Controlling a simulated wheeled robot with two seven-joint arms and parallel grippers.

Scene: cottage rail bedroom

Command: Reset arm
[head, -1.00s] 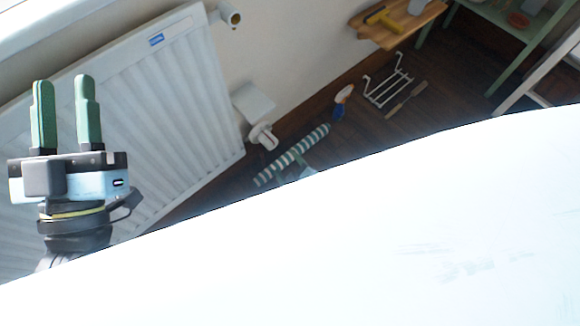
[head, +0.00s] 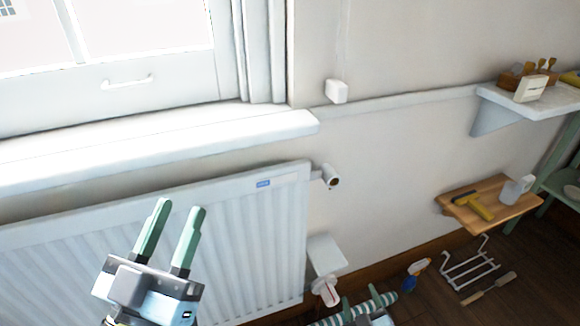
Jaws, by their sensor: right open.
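My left gripper (head: 180,207) is upright in front of the radiator at the lower left of the head view. Its two green fingers are apart with nothing between them, and its body runs down to the bottom edge. My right gripper (head: 360,299) only just shows at the bottom edge, right of centre. Its green fingertips are apart near a green-and-white striped roll (head: 385,301); I cannot tell whether they touch it. The rest of the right arm is out of view.
A white radiator (head: 255,225) stands under the window sill (head: 230,140). A wooden shelf (head: 515,212) holds a yellow-handled tool and a cup. A white rack (head: 470,270), a wooden-handled tool (head: 490,287) and a spray bottle (head: 416,273) are low at the right.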

